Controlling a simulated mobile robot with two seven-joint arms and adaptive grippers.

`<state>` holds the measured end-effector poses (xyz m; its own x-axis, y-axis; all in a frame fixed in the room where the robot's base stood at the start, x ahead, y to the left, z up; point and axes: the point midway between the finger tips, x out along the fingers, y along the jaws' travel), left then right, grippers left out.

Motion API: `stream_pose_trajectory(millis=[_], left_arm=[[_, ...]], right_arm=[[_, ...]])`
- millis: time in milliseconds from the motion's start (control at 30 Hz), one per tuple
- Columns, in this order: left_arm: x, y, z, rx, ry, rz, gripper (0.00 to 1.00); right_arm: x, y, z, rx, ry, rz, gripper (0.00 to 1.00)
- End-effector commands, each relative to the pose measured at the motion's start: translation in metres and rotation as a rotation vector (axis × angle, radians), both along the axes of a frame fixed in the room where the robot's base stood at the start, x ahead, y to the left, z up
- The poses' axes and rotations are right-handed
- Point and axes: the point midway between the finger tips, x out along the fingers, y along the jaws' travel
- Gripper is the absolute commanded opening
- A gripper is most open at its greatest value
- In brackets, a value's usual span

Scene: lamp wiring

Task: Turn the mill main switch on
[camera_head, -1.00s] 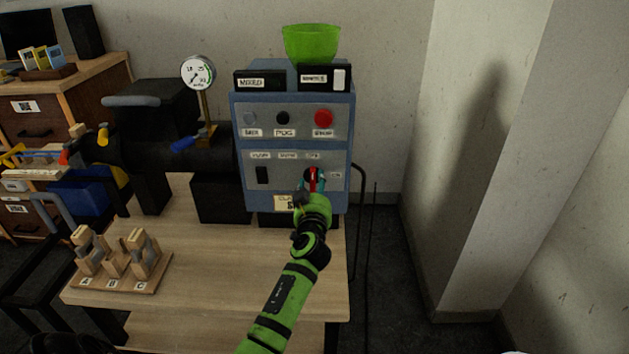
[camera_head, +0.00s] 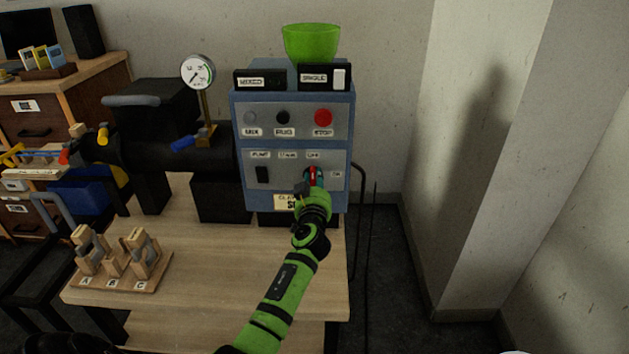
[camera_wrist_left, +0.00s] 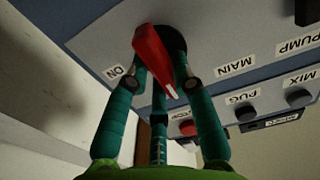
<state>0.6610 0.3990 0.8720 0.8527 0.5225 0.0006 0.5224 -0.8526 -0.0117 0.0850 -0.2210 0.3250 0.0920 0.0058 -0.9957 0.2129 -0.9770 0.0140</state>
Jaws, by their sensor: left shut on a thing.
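The mill main switch is a red handle (camera_head: 313,174) on a dark round base, low on the right of the blue mill cabinet's front (camera_head: 240,180). It stands about upright in the head view, below the OFF label (camera_head: 313,155); the ON label (camera_head: 336,174) is to its right. My left gripper (camera_head: 313,180) is at the switch, with its teal fingers closed around the handle. In the left wrist view the red handle (camera_wrist_left: 155,62) sits between the fingers (camera_wrist_left: 160,85), its white-marked end towards the upper panel. My right gripper is out of view.
Red STOP (camera_head: 323,117) and dark PUG (camera_head: 282,117) buttons are above the switch. A black rocker (camera_head: 262,175) is to its left. A wooden stand (camera_head: 120,282) is on the table (camera_head: 220,270).

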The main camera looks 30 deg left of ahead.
Motion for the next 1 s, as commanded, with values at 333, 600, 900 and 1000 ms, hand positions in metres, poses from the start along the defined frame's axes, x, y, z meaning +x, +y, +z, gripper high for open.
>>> stream_pose_trajectory(millis=[333, 600, 900, 1000], left_arm=[[0.000, -0.001, -0.002, 0.140, 0.087, 0.001, 0.00], [0.001, -0.002, -0.004, 0.350, 0.215, 0.000, 0.00], [0.002, -0.002, -0.005, 0.594, 0.365, 0.001, 0.00], [0.002, -0.003, -0.006, 0.676, 0.415, 0.000, 0.00]], right_arm=[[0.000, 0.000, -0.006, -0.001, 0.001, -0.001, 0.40], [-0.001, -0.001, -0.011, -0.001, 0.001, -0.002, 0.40], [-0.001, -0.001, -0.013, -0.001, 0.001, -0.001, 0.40], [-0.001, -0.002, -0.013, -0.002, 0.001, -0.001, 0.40]])
